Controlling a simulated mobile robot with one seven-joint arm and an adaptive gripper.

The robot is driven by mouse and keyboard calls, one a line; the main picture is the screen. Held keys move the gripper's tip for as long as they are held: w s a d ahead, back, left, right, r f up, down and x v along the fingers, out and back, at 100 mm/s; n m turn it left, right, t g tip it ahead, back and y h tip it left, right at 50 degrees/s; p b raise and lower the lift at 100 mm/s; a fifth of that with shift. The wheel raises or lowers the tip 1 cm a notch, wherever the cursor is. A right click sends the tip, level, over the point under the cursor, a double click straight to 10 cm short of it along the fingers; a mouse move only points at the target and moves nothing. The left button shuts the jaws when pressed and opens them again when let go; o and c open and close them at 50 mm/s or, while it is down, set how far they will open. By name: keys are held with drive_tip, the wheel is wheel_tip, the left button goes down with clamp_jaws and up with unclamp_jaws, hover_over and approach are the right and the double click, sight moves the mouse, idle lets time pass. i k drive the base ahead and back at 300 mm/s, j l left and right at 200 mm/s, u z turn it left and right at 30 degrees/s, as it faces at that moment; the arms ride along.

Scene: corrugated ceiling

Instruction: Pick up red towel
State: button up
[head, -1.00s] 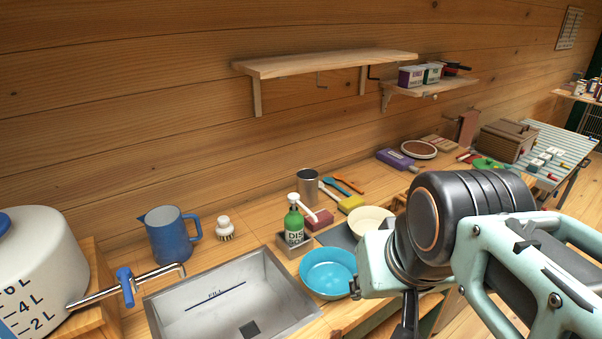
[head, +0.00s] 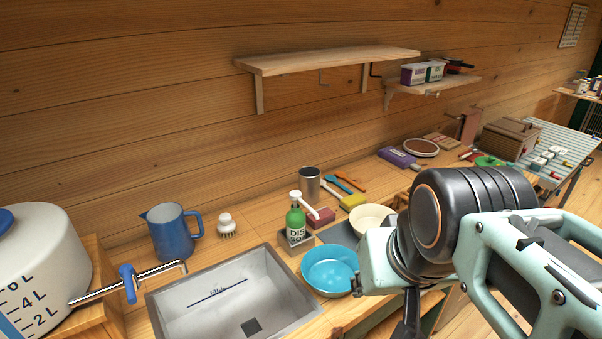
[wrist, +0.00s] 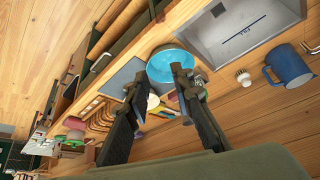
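A dark red folded item (head: 321,217), which may be the red towel, lies on the counter behind the green soap bottle (head: 296,222). A bit of red (wrist: 173,96) shows beside my right finger in the wrist view; most of it is hidden. My gripper (wrist: 159,75) is open, its two dark fingers well apart with nothing between them. It is above the counter, near the blue bowl (wrist: 166,64). In the head view my arm covers the counter's right front, and only a dark part of the gripper shows at the bottom edge.
The blue bowl (head: 330,271) stands right of the sink (head: 230,300), with a cream bowl (head: 371,217) behind it. A metal cup (head: 309,184), utensils and a yellow sponge (head: 352,202) are close by. A blue jug (head: 171,232) and a brush (head: 226,226) stand behind the sink.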

sight(326, 216)
drive_tip(key=i+l+u, duration=0.2)
drive_tip(key=l+u, duration=0.15)
drive_tip(key=l, duration=0.25)
drive_tip(key=i+l+u, duration=0.2)
drive_tip(key=l, duration=0.15)
drive_tip(key=l+u, duration=0.2)
drive_tip(key=l, duration=0.15)
drive_tip(key=l+u, duration=0.35)
drive_tip(key=l, duration=0.2)
drive_tip(key=k, duration=0.1)
drive_tip(key=i+z, duration=0.1)
drive_tip(key=i, duration=0.15)
